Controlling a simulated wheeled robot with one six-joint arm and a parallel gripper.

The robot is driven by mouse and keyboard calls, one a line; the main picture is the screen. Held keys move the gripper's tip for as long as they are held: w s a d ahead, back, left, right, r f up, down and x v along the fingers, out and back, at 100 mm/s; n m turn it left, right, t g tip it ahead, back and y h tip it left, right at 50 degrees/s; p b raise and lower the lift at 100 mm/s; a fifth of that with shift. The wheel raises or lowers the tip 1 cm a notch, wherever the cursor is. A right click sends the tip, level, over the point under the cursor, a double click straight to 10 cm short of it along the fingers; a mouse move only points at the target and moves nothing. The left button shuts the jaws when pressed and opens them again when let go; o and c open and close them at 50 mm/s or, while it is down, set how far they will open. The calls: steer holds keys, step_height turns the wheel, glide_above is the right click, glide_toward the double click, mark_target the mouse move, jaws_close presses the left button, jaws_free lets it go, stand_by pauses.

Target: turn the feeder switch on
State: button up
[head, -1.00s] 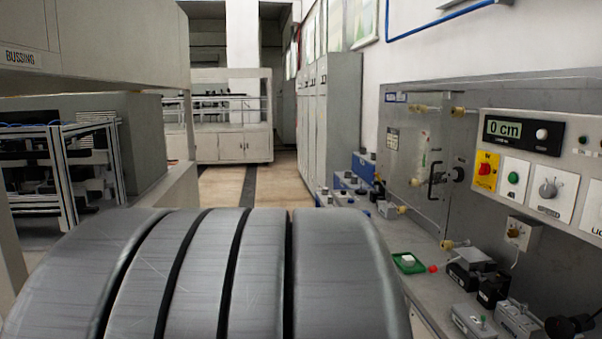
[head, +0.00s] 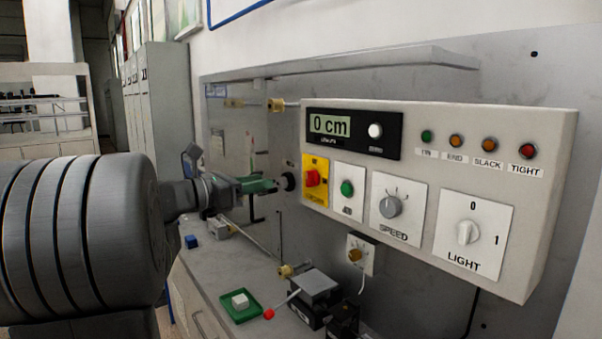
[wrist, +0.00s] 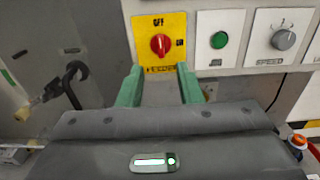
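The switch is a red rotary knob (head: 312,177) on a yellow plate (head: 316,198), at the left end of the light control panel. In the wrist view the red knob (wrist: 160,44) is at top centre, with marks above it and to its right. Its handle looks about upright there. The lettering under it is too blurred to read. My gripper (head: 268,187) has green fingers and is left of the plate in the head view. In the wrist view my gripper (wrist: 159,84) is open and empty, its fingers apart below the knob and not around it.
A green button (head: 347,188), the speed dial (head: 390,206) and the light switch (head: 467,233) lie to the right. A black hooked handle (wrist: 73,86) is left of my gripper. A green tray (head: 229,313) sits on the bench below.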

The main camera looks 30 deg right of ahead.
mark_target(307, 173)
steer(key=d, duration=0.4)
steer(key=d+p, duration=0.1)
steer(key=d, duration=0.3)
steer(key=w+d, duration=0.1)
steer(key=d, duration=0.3)
steer(key=shift+d+p, duration=0.15)
steer(key=shift+p, duration=0.15)
steer(key=shift+f, duration=0.1)
jaws_close()
